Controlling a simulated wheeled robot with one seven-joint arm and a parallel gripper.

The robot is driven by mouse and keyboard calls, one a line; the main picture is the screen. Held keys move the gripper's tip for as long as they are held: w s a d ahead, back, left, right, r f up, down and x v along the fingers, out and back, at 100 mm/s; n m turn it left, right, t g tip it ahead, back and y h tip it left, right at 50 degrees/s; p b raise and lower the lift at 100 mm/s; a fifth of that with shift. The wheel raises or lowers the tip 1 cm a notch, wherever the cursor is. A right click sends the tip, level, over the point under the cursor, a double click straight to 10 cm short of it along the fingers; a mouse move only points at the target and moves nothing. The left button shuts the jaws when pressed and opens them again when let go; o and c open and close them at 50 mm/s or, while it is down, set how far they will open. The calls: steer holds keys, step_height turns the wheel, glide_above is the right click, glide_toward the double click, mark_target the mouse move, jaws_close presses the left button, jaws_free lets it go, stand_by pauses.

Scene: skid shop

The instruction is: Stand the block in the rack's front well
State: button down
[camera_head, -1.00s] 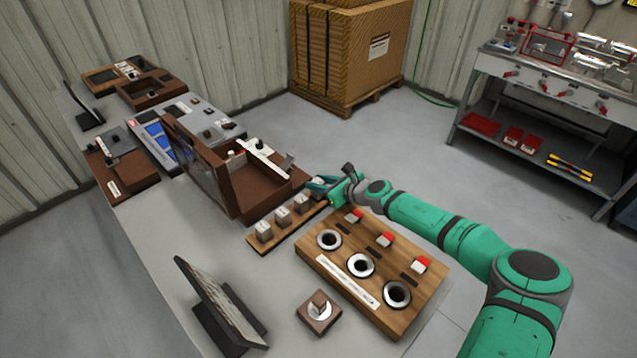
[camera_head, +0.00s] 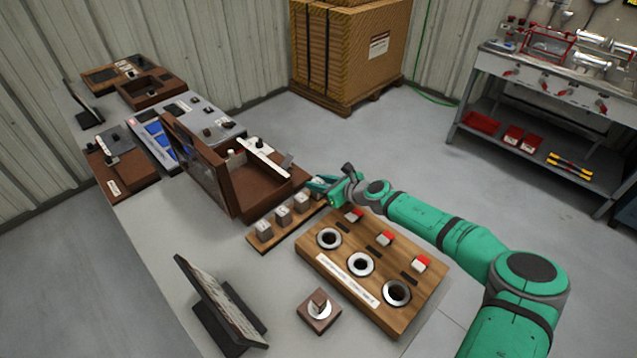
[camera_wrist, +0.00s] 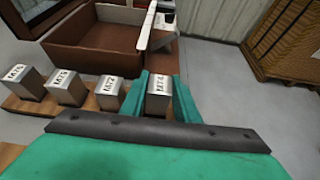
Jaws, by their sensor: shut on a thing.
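A small grey metal block (camera_wrist: 158,103) with dark lettering on its top is between my gripper's two green fingers in the wrist view. My gripper (camera_wrist: 160,76) is shut on it at the right end of a row of similar blocks. In the head view my gripper (camera_head: 322,186) mostly hides this block. I cannot tell whether it still touches the wooden strip (camera_head: 259,247). The wooden board (camera_head: 318,256), which looks like the rack, has three ringed round wells (camera_head: 361,265). No block shows in these wells. I cannot tell which well is the front one.
Several similar blocks (camera_head: 283,215) stand on the strip. Red-and-white pieces (camera_head: 385,239) sit along the board's far side. A brown open box (camera_head: 262,190) stands behind the strip. A small knob on a square base (camera_head: 319,311) and a tilted dark panel (camera_head: 218,303) are in front.

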steer(key=shift+f, duration=0.65)
stand_by(0.6)
steer(key=c, duration=0.9)
jaws_free()
steer(key=shift+r, duration=4.5)
